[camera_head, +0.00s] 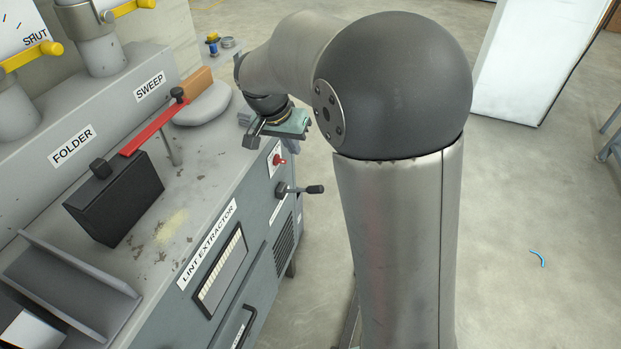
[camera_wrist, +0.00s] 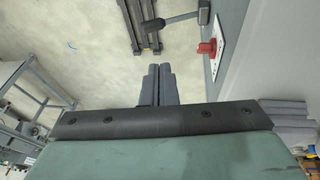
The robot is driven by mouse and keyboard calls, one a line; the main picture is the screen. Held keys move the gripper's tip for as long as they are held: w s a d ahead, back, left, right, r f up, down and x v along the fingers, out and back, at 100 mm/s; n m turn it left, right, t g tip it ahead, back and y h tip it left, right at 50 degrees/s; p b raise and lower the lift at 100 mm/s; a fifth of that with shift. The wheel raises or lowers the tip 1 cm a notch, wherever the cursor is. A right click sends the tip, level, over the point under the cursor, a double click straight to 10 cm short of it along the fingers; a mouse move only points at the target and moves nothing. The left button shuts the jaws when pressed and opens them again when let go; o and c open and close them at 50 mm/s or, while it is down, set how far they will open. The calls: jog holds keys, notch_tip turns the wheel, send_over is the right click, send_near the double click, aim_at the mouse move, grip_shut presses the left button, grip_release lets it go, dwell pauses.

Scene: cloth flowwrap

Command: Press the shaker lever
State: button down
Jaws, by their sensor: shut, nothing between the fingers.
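The lever (camera_head: 303,189), with a dark arm and black knob, sticks out sideways from the front of the grey machine. In the wrist view the lever (camera_wrist: 155,25) is at the top, beyond the fingertips. My gripper (camera_head: 292,146) hangs at the machine's front edge, above the lever and apart from it. In the wrist view its two grey fingers (camera_wrist: 158,70) are together with nothing between them. In the head view the fingers are small and partly hidden under the green gripper body.
A red button (camera_head: 279,160) on a white plate sits above the lever, close to my gripper; it also shows in the wrist view (camera_wrist: 207,47). The red SWEEP handle (camera_head: 150,130) and black block (camera_head: 115,198) stand on the machine top. Floor in front is clear.

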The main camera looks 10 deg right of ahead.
jog(key=shift+w, duration=0.1)
jog(key=p, duration=0.1)
send_over(310, 191)
jog(key=f, duration=1.1)
jog(key=shift+w+a+f, duration=0.2)
jog(key=shift+a+f, duration=0.05)
jog(key=shift+s+d+f, duration=0.15)
jog(key=shift+d+f, duration=0.15)
jog(key=shift+f, duration=0.5)
jog(key=shift+f, duration=0.1)
